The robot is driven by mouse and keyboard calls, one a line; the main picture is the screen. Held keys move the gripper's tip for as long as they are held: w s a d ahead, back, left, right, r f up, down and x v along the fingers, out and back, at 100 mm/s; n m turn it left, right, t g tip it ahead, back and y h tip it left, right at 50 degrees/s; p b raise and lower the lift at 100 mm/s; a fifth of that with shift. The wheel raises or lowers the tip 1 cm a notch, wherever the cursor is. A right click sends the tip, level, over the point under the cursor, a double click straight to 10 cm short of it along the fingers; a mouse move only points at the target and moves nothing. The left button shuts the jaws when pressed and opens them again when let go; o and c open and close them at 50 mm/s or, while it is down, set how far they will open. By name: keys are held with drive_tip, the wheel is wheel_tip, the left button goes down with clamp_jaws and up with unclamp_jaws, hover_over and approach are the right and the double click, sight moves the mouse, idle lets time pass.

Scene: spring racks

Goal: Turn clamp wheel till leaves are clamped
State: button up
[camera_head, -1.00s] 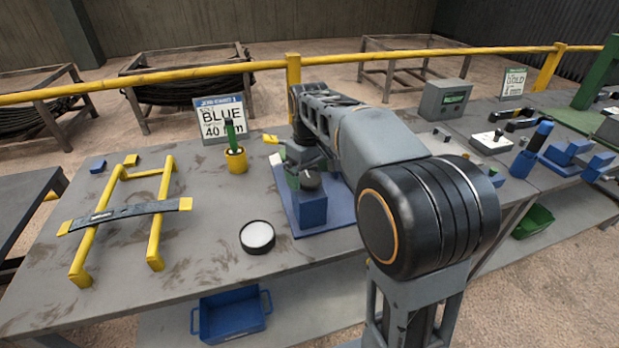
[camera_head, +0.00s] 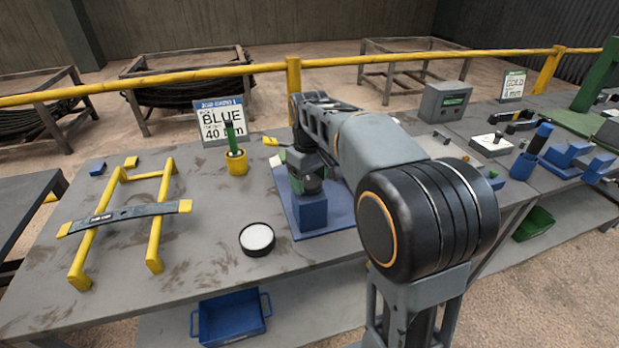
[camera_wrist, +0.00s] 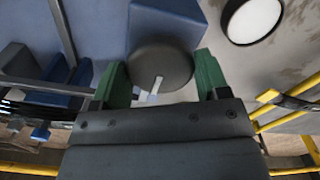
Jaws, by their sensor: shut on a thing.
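The dark round clamp wheel (camera_wrist: 160,66) sits between the two green fingers of my gripper (camera_wrist: 160,80) in the wrist view. The gripper is shut on it, and a pale mark shows on the wheel's near edge. In the head view my gripper (camera_head: 308,180) is over the blue clamp block (camera_head: 312,214), which stands on a blue base plate (camera_head: 338,221). The block also shows behind the wheel in the wrist view (camera_wrist: 165,17). Any leaves inside the clamp are hidden by my gripper and arm, so I cannot tell whether they are pressed tight.
A round white-topped dish (camera_head: 257,238) lies left of the base plate. A yellow cup (camera_head: 237,166) and a "BLUE 40 mm" sign (camera_head: 222,119) stand behind. A yellow rail (camera_head: 200,78) runs beyond.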

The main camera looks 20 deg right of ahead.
sight(309, 180)
drive_tip(key=shift+r+m+p, duration=0.1)
drive_tip(key=shift+m+p, duration=0.2)
drive_tip(key=shift+m, duration=0.1)
drive_tip(key=m+p, duration=0.1)
drive_tip(key=m, duration=0.1)
drive_tip(key=shift+m, duration=0.4)
drive_tip(key=shift+m+p, duration=1.15)
drive_tip(key=shift+m, duration=1.35)
drive_tip(key=o, duration=0.9)
wheel_tip(309, 180, up, 14)
drive_tip(key=p, duration=0.1)
drive_tip(key=shift+p, duration=0.3)
